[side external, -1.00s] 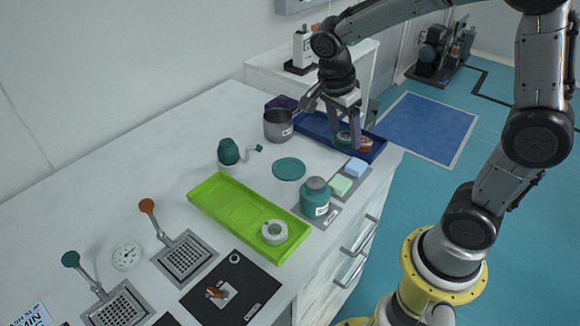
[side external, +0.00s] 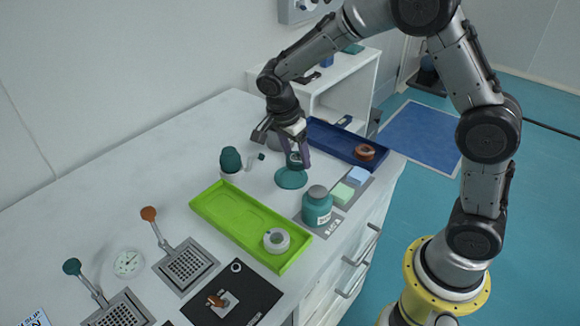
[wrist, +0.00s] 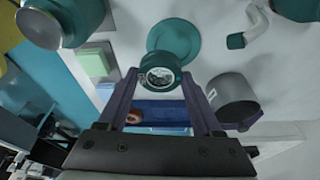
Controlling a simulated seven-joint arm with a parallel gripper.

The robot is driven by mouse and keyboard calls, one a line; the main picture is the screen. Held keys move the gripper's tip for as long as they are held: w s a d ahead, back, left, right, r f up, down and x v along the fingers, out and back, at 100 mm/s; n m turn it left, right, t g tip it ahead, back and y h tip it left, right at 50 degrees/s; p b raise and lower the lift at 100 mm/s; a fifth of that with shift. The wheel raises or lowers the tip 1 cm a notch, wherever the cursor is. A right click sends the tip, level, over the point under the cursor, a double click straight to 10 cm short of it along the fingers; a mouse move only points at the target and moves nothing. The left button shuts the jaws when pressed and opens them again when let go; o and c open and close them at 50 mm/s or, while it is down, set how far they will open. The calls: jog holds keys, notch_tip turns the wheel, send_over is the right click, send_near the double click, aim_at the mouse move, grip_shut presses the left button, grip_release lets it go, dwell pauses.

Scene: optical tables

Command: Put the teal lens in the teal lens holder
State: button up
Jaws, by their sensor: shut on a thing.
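The teal lens (side external: 296,159), a teal ring with clear glass, is between the fingers of my gripper (side external: 295,153). My gripper is shut on it and holds it above the table near a flat teal disc (side external: 291,179). In the wrist view the lens (wrist: 160,76) faces the camera between the two fingertips, with the teal disc (wrist: 174,40) behind it. At the lower left a teal round head on a tilted arm (side external: 72,266) is joined to a gridded metal plate (side external: 120,311). I cannot tell for sure if this is the teal lens holder.
The blue tray (side external: 335,141) holds a copper ring (side external: 365,152). A grey pot (wrist: 235,96) stands beside my gripper. A teal bottle (side external: 317,207), a green tray (side external: 215,211) with a white ring (side external: 277,240), and an orange-headed gridded plate (side external: 187,265) stand further forward.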

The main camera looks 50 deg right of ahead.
aim_at(289, 155)
jog(key=shift+w+f, duration=1)
jog(key=shift+f, duration=1.65)
jog(key=shift+f, duration=0.1)
jog(key=o, duration=1.4)
